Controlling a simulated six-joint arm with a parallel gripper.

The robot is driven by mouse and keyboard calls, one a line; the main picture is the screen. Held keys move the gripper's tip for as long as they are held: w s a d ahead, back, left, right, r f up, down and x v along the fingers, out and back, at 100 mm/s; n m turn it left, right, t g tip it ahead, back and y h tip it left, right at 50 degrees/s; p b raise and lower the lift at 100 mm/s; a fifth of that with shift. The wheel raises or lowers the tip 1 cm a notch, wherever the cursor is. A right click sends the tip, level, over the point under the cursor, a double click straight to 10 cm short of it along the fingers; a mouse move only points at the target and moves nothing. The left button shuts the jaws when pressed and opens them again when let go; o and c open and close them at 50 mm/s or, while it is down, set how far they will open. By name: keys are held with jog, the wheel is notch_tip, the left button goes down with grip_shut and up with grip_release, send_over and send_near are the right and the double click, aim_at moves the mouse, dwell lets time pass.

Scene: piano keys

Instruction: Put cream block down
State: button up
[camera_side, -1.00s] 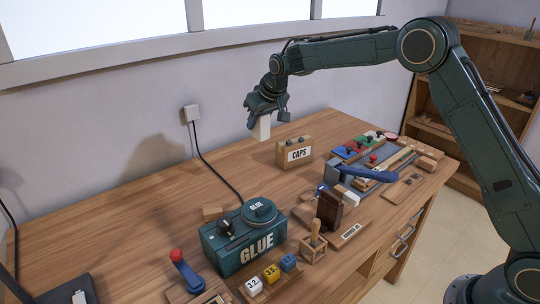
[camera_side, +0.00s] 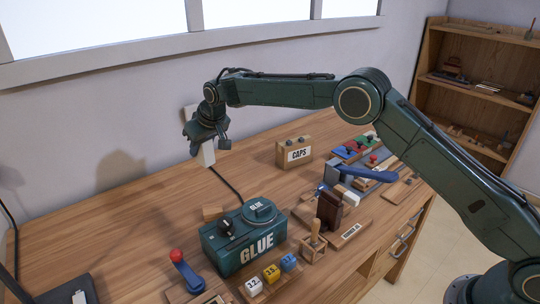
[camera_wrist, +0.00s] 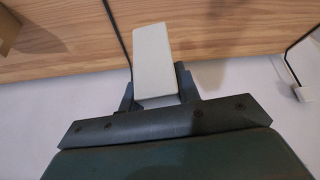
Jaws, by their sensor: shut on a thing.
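The cream block (camera_side: 207,154) hangs upright under my gripper (camera_side: 206,141) in the side view, above the back of the table near the wall. In the wrist view the cream block (camera_wrist: 153,58) stands out between the two dark fingers of my gripper (camera_wrist: 157,88), which are shut on it. The block appears clear of the tabletop, though its exact height is hard to tell.
A wooden CAPS box (camera_side: 294,152) stands to the right. A black cable (camera_side: 228,184) runs from the wall. The table (camera_side: 130,215) at left is mostly clear.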

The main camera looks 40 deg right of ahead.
jog(key=s+a+f+n+y, duration=0.15)
jog(key=a+f, duration=0.25)
jog(key=a, duration=0.7)
jog(key=s+a+f+n, duration=0.1)
jog(key=s+a+f, duration=0.2)
jog(key=a, duration=0.8)
jog(key=shift+a+f, duration=0.1)
jog(key=shift+f, duration=4.1)
jog(key=shift+f, duration=0.1)
jog(key=o, duration=1)
jog(key=shift+r, duration=0.25)
jog(key=shift+v, duration=5.85)
